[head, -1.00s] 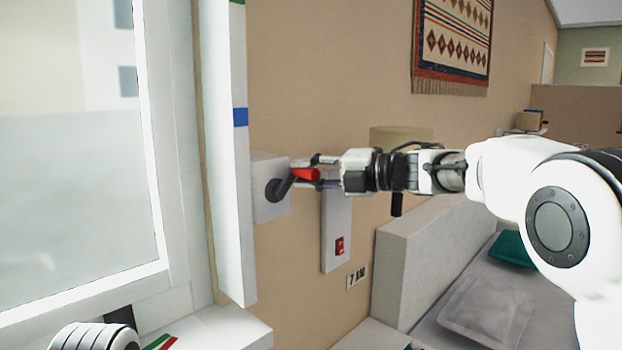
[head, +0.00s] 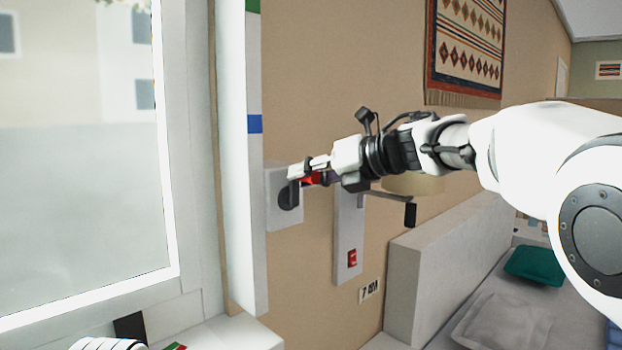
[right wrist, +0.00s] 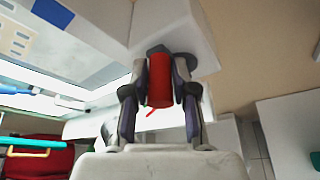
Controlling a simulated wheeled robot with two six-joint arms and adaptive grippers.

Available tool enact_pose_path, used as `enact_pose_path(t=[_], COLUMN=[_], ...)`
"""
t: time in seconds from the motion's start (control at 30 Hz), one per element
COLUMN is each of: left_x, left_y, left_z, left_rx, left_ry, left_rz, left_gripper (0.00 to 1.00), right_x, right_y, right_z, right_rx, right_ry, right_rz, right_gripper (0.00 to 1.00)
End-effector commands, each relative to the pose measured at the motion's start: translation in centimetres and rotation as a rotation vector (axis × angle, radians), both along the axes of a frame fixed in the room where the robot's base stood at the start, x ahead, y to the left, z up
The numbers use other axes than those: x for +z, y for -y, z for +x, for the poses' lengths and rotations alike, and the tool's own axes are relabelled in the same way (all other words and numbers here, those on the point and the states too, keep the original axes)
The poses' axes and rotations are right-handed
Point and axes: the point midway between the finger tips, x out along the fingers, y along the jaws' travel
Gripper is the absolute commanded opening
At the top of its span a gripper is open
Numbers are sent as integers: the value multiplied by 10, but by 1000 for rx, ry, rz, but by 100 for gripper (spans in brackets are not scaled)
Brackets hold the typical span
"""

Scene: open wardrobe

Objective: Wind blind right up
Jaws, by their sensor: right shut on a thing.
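A white box (head: 284,222) is fixed to the tan wall just right of the window frame. A dark crank (head: 289,196) sits on its face, with a red handle (head: 312,180) pointing out. My right gripper (head: 304,176) is shut on the red handle, and its fingers partly hide it. In the right wrist view, the red handle (right wrist: 159,80) stands between the two fingers, with the white box (right wrist: 165,25) beyond it. The window pane (head: 80,190) is at the left; I cannot make out the blind's edge. My left gripper is not in view.
A white upright strip (head: 258,200) with a blue mark (head: 255,124) stands close left of the box. A white wall panel with a red switch (head: 352,259) and a dark-handled lever (head: 410,214) are close right. A bed with a teal cushion (head: 535,264) lies lower right.

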Motion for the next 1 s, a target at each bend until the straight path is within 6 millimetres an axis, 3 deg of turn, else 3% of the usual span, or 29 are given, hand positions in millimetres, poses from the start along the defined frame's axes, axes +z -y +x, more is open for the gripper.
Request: enact_pose_path(t=[0.5, 0.53, 0.6, 1.0], left_x=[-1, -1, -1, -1], left_y=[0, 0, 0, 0], left_z=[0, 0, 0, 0], left_rx=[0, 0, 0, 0], left_ry=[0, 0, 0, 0], left_rz=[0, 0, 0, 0], left_gripper=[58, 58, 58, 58], right_x=[-3, -4, -3, 2], right_y=[-2, -2, -2, 7], right_z=[-1, -1, -1, -6], right_rx=[3, 3, 3, 0], right_ry=[10, 10, 10, 13], right_rz=[-19, -19, -19, -16], right_gripper=[0, 34, 52, 52])
